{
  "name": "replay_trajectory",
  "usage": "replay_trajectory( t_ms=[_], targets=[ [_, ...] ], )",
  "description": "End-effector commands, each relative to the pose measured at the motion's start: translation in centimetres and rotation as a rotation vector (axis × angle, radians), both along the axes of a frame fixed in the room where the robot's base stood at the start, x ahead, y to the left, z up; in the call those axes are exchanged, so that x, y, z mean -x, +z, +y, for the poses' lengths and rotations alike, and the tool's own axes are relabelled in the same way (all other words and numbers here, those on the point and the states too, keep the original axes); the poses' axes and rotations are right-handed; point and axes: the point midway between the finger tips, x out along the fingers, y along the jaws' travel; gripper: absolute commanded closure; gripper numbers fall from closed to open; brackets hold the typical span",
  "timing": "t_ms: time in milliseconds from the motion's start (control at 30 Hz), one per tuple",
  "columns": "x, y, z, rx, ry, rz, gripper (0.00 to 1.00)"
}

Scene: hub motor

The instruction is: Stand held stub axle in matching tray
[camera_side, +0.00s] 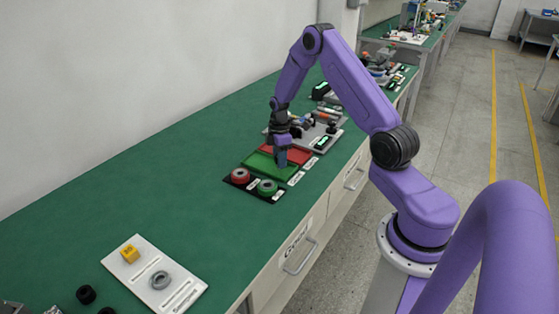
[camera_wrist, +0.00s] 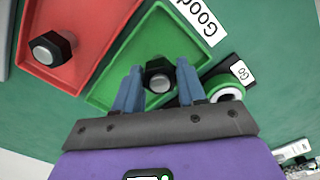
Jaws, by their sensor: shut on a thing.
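My gripper (camera_wrist: 158,92) has blue fingers and is shut on a stub axle (camera_wrist: 159,76), a dark hex body with a grey round end facing the wrist camera. In the wrist view the axle appears within the outline of the green tray (camera_wrist: 166,25), which has a "Good" label beside it. In the side view my gripper (camera_side: 282,160) is down at the green tray (camera_side: 259,162). The axle is hidden there, so I cannot tell whether it touches the tray floor. A similar axle (camera_wrist: 51,48) stands in the red tray (camera_wrist: 89,33).
A green ring gauge (camera_wrist: 225,87) with a "Go" label lies close to the right finger in the wrist view. A grey fixture board (camera_side: 325,136) stands behind the trays.

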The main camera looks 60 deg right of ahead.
Motion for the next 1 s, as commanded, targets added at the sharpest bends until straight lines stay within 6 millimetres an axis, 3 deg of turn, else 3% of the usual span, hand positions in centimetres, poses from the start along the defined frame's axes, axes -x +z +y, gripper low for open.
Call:
replay_trajectory(
  t_ms=[133,533,567,600,1000],
  targets=[
    [-0.03,-1.15,0.0,0.0,0.0,-0.002,0.99],
    [-0.03,-1.53,0.03,0.0,0.0,-0.002,0.99],
    [-0.02,-1.51,0.03,0.001,0.0,-0.002,0.5],
    [-0.02,-1.49,0.03,0.001,0.0,-0.002,0.37],
    [-0.05,-1.0,0.01,0.002,0.0,-0.004,0.34]
  ],
)
